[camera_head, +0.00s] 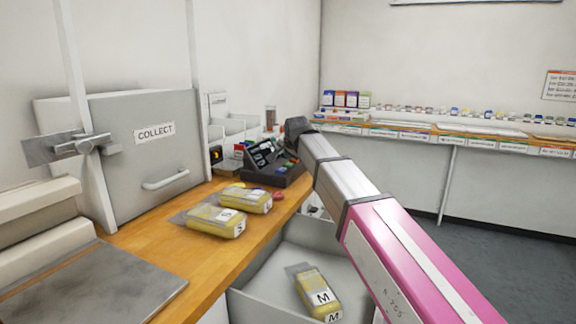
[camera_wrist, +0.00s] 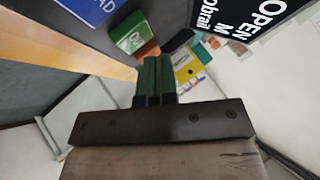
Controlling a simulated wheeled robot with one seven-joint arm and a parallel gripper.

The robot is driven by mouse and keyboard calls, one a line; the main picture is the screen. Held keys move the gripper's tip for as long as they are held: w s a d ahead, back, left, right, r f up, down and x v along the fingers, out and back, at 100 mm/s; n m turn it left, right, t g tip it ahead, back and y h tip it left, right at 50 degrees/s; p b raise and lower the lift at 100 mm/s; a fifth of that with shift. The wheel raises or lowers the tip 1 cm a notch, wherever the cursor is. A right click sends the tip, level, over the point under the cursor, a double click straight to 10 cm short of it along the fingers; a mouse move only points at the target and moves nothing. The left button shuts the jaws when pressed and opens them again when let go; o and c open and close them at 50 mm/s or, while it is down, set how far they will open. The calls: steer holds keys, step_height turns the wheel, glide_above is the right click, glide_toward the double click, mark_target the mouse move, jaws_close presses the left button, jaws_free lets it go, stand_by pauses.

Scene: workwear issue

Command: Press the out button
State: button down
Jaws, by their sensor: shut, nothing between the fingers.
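A dark control box (camera_head: 275,168) with small coloured parts stands at the far end of the wooden counter in the head view. Its labels are too small to read there, so I cannot tell which part is the out button. The wrist view shows a green block (camera_wrist: 130,33) with small unreadable white lettering, beside a blue panel (camera_wrist: 92,8) whose lettering is cut off by the frame. My gripper (camera_wrist: 154,62) is shut and empty, its green fingertips just below and right of the green block. In the head view my arm reaches to the box; the fingers are not clearly visible.
Two yellow packs (camera_head: 215,221) (camera_head: 246,199) lie on the counter (camera_head: 205,262). Another yellow pack marked M (camera_head: 318,296) lies in a pale bin below. A grey COLLECT hatch (camera_head: 140,165) stands at left. A black OPEN sign (camera_wrist: 235,18) is near the fingers.

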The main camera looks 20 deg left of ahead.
mark_target(290, 164)
steer(key=shift+f, duration=0.15)
steer(key=shift+f, duration=0.25)
steer(key=shift+f, duration=0.5)
stand_by(0.9)
stand_by(0.4)
steer(key=shift+r, duration=0.95)
steer(key=shift+r, duration=2.5)
steer(key=shift+d, duration=0.1)
